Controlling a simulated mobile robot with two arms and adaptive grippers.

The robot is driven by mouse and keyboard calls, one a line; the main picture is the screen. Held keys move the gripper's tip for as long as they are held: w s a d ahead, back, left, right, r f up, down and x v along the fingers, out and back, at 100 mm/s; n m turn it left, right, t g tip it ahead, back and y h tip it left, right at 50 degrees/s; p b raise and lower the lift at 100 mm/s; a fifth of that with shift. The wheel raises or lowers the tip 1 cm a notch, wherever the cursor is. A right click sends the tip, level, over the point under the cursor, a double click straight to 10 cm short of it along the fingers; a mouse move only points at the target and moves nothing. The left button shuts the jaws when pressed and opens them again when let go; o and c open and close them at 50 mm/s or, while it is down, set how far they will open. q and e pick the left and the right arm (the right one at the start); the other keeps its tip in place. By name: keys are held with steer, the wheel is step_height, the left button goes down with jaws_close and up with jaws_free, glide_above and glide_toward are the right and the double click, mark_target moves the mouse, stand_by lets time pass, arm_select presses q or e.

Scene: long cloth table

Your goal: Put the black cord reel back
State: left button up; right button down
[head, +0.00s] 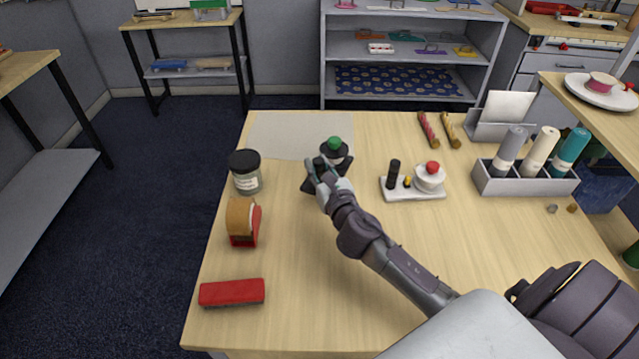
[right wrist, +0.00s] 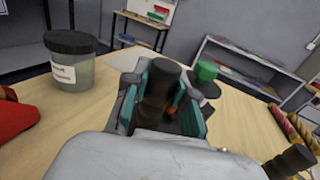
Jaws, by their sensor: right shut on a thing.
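My right gripper (head: 321,172) is over the back left part of the table, its fingers closed around a dark upright cylinder, which I take for the black cord reel (right wrist: 160,85). In the right wrist view the reel stands between the two teal-lined fingers (right wrist: 163,98); its lower end is hidden. In the head view only its dark top (head: 319,162) shows. I cannot tell whether it touches the table. Just behind it is a dark round thing with a green knob (head: 334,144), which also shows in the right wrist view (right wrist: 207,71). My left gripper is not in view.
A dark-lidded jar (head: 246,178), a red tape dispenser (head: 244,232) and a red block (head: 232,292) line the left side. A white tray (head: 415,193) with a black cylinder and a red-topped pot is right of my gripper. A grey holder (head: 525,187) carries three bottles. The front middle is clear.

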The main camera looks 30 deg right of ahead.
steer(key=shift+f, duration=0.4)
step_height(320, 180, down, 3)
steer(key=shift+s+r+b, duration=0.1)
steer(key=shift+r+b, duration=0.1)
steer(key=shift+b, duration=0.45)
steer(key=shift+f, duration=0.4)
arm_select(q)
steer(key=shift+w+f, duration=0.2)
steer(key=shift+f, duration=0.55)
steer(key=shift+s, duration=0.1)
arm_select(e)
steer(key=c, duration=0.9)
jaws_free()
steer(key=shift+f, duration=0.1)
steer(key=shift+c, duration=0.2)
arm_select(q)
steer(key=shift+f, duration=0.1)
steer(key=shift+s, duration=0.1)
